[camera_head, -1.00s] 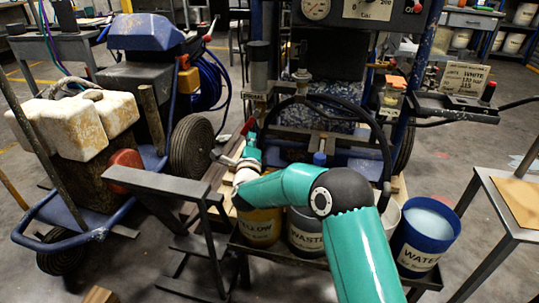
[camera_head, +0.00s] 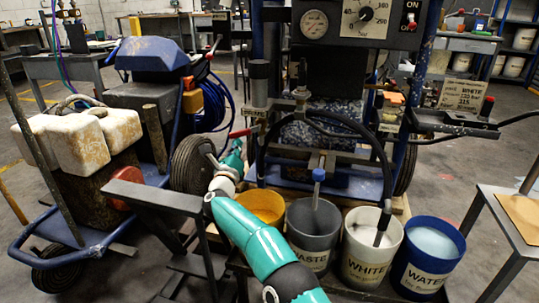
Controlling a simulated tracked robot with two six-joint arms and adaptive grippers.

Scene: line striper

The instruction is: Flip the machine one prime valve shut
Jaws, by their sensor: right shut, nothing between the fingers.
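A line striper (camera_head: 325,140) with a gauge and dial panel stands in the middle. A red lever (camera_head: 243,132) shows at its left side, near a small label (camera_head: 257,113); it looks like a valve handle, but I cannot tell its number or whether it is open or shut. My right arm reaches up from the bottom. Its gripper (camera_head: 218,161) is shut and empty, just below and left of the red lever. The wrist partly hides this spot, and I cannot tell whether they touch. My left gripper is not in view.
Yellow (camera_head: 261,205), waste (camera_head: 314,235), white (camera_head: 366,247) and water (camera_head: 428,255) buckets line the front. Hoses dip into the waste and white buckets. A second blue cart machine (camera_head: 100,150) stands left. A dark metal stand (camera_head: 160,196) is close to my arm.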

